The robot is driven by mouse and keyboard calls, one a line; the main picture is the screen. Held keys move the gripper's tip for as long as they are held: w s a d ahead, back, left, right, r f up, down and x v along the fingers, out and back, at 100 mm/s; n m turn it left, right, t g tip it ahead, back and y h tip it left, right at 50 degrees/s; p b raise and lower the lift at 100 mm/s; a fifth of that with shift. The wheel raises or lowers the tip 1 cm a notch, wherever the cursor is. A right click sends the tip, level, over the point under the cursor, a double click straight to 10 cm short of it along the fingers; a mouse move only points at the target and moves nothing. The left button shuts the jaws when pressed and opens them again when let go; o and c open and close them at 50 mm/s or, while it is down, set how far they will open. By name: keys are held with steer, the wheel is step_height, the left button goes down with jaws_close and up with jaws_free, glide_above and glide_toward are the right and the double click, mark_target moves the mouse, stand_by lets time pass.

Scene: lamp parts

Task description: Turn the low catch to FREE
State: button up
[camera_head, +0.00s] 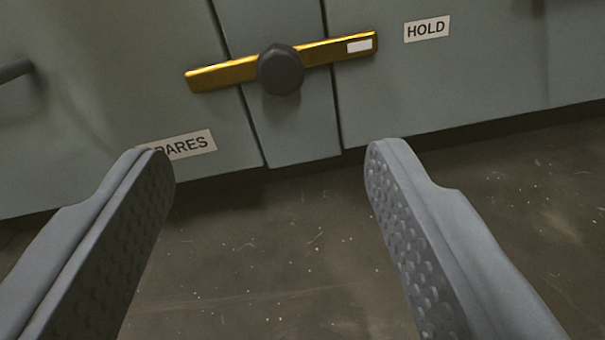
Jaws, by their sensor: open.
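The catch is a yellow bar (225,74) with a dark round knob (281,70) at its middle, on a grey-green cabinet front. The bar lies nearly level, tilted slightly up to the right, across a narrow centre strip and both neighbouring panels. Its right end carries a small white mark (359,45) and points toward a HOLD label (427,29). No FREE label shows in this view. My gripper (268,160) is open and empty, its two fingers wide apart, in front of and below the catch in the picture, not touching it.
A SPARES label (184,145), partly covered by my left finger, sits low on the left panel. A dark handle (15,71) sticks out at the left edge. The cabinet's bottom edge meets a dirty, speckled floor (270,250), clear between my fingers.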

mark_target(280, 78)
steer(key=w, duration=0.5)
steer(key=w+f, duration=0.1)
steer(key=w, duration=1)
steer(key=shift+w+f, duration=0.2)
steer(key=shift+f, duration=0.15)
jaws_close()
